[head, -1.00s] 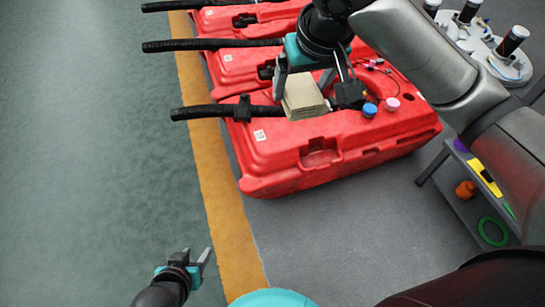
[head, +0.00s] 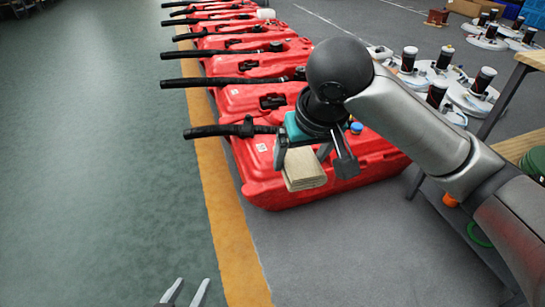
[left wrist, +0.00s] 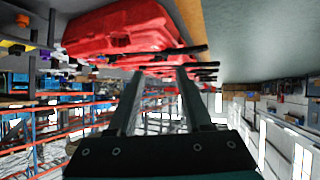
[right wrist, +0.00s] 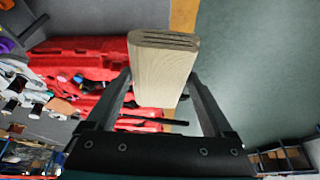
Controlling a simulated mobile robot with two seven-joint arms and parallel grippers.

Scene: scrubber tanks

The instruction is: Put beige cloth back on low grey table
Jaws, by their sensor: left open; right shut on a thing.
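The beige cloth (head: 305,170) is a folded block in my right gripper (head: 313,158), held over the near side of the closest red tank. The right wrist view shows the cloth (right wrist: 163,75) between the two fingers (right wrist: 160,92). My left gripper (head: 187,291) is open and empty at the bottom edge of the head view, above the floor. The left wrist view shows its two fingers (left wrist: 160,95) apart. The low grey table (head: 463,218) is at the right, partly hidden by my right arm, with an orange item and a green ring on it.
A row of red tanks (head: 375,160) with black hoses runs into the distance. A wooden-topped table (head: 536,58) and several round white machine parts (head: 470,98) stand at the right. The green floor (head: 90,180) at the left is clear, beyond a yellow stripe (head: 222,200).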

